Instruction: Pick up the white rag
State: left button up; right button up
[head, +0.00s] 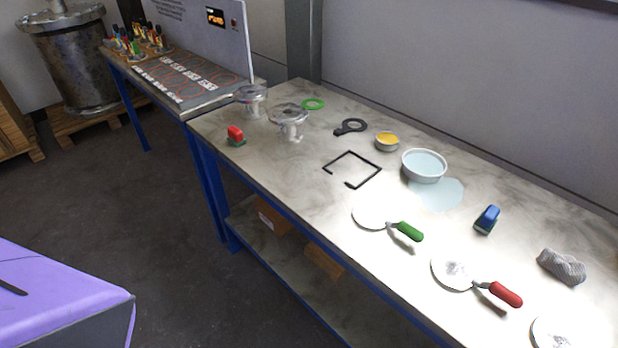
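The white rag (562,267) is a crumpled, greyish-white cloth. It lies on the right part of the metal workbench (318,215), near the wall side, to the right of a blue-handled brush or scrubber. Nothing touches it. Neither of my grippers is in the head view, so their state does not show.
Around the rag are a blue scrubber (487,219), a red-handled tool (505,294) by a white disc (452,271), and another disc (562,335). A bowl of pale liquid (424,166) stands beside a puddle (440,194). A purple surface (60,300) is at lower left.

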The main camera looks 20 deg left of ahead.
aim_at(570, 272)
jog(key=i+l+u, duration=0.2)
jog(key=j+z, duration=0.1)
jog(key=z, duration=1.15)
jog(key=k+l+u, duration=0.1)
jog(key=k+l, duration=0.2)
jog(key=l, duration=0.1)
